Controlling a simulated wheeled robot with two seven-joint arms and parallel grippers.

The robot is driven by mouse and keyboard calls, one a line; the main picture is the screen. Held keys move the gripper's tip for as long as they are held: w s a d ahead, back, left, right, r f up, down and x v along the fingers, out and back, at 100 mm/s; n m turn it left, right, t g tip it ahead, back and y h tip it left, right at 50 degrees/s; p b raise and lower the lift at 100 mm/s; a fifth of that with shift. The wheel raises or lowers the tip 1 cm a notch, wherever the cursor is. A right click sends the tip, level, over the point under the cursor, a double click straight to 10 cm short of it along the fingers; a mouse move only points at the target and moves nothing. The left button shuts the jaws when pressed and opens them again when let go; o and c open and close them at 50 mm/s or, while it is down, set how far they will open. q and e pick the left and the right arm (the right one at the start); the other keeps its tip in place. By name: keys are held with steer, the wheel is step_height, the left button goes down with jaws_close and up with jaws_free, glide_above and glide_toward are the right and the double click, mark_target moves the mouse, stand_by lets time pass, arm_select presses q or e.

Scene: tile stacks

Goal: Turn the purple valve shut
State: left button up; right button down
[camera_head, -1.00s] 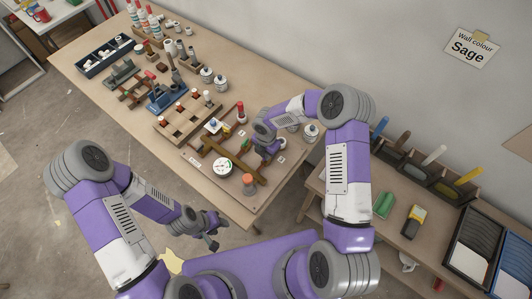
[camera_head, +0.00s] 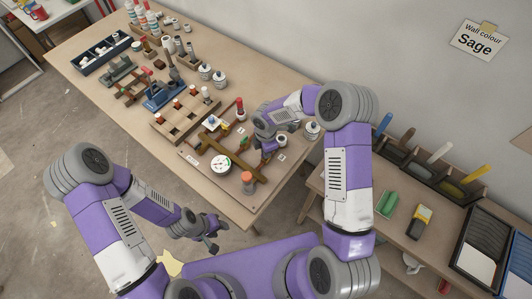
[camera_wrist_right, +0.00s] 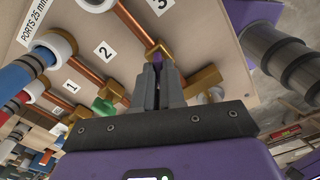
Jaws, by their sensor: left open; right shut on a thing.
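The purple valve (camera_wrist_right: 157,59) shows as a small purple piece between my right fingertips in the right wrist view. It sits on the brass and copper pipework of the valve board (camera_wrist_right: 205,28), by the label 3. My right gripper (camera_wrist_right: 157,82) is shut on its handle, and the fingers hide most of it. In the head view my right gripper (camera_head: 269,144) is over the right part of the board, and I cannot make out the valve there. My left gripper (camera_head: 211,237) is open and empty, off the table's near edge.
A green valve handle (camera_wrist_right: 106,107) is beside the purple one on the board. A white gauge (camera_head: 220,165) and an orange-capped post (camera_head: 247,178) stand near the board's front. A wooden rack (camera_head: 186,115) and jars (camera_head: 219,79) stand farther back.

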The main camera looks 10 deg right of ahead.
steer(key=m+b, duration=0.3)
steer(key=m, duration=0.3)
steer(key=shift+b, duration=0.3)
steer(key=m+b, duration=0.1)
steer(key=m, duration=0.2)
steer(key=shift+m, duration=0.4)
steer(key=shift+m+b, duration=0.65)
steer(key=shift+m, duration=0.65)
steer(key=c, duration=1.2)
jaws_free()
steer(key=shift+r, duration=0.1)
